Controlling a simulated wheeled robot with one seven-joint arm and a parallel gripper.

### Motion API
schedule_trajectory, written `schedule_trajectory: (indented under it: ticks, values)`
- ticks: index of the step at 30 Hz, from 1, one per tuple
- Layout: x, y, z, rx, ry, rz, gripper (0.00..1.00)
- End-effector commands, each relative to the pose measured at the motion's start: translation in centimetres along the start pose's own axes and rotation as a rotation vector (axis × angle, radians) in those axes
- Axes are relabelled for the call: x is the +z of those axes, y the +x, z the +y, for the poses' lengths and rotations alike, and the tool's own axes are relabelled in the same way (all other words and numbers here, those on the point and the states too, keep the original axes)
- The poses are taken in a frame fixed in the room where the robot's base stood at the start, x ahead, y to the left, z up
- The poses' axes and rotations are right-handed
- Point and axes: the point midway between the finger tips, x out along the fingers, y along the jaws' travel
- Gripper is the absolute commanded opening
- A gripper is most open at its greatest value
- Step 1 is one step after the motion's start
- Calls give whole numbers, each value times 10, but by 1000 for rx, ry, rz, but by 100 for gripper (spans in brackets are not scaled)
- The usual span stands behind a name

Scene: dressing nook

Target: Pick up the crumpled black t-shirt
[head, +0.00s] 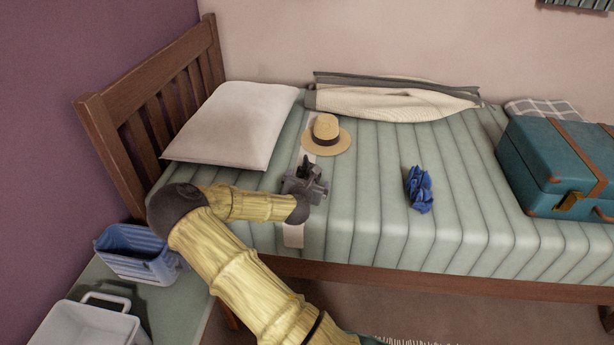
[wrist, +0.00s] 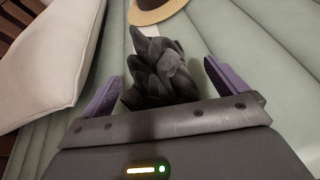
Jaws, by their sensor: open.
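The crumpled black t-shirt (wrist: 158,68) lies bunched on the bed, seen in the wrist view just ahead of my gripper (wrist: 163,88). The gripper's two purple fingers are spread apart, one on each side of the shirt's near part. I see gaps between the fingers and the cloth, and the palm edge hides the shirt's nearest end. In the head view my gripper (head: 305,184) is low over the bed, in front of the straw hat, and I cannot clearly tell the shirt from the dark gripper there.
The straw hat (head: 326,136) lies just beyond, the white pillow (head: 235,125) to the left. A crumpled blue cloth (head: 418,188) and a teal suitcase (head: 545,165) are to the right.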

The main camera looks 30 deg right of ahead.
Motion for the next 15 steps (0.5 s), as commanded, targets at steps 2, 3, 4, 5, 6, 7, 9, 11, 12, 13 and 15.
schedule_trajectory:
  ticks: [2, 3, 4, 5, 6, 7, 9, 11, 12, 13, 15]
  values:
    - [0, 0, 0, 0, 0, 0, 98]
    - [0, 0, 0, 0, 0, 0, 98]
    - [0, 0, 0, 0, 0, 0, 98]
    - [0, 0, 0, 0, 0, 0, 98]
    - [0, 0, 0, 0, 0, 0, 98]
    - [0, 0, 0, 0, 0, 0, 98]
    - [0, 0, 0, 0, 0, 0, 90]
    - [0, 0, 0, 0, 0, 0, 78]
    - [0, 0, 0, 0, 0, 0, 71]
    - [0, 0, 0, 0, 0, 0, 65]
    - [0, 0, 0, 0, 0, 0, 51]
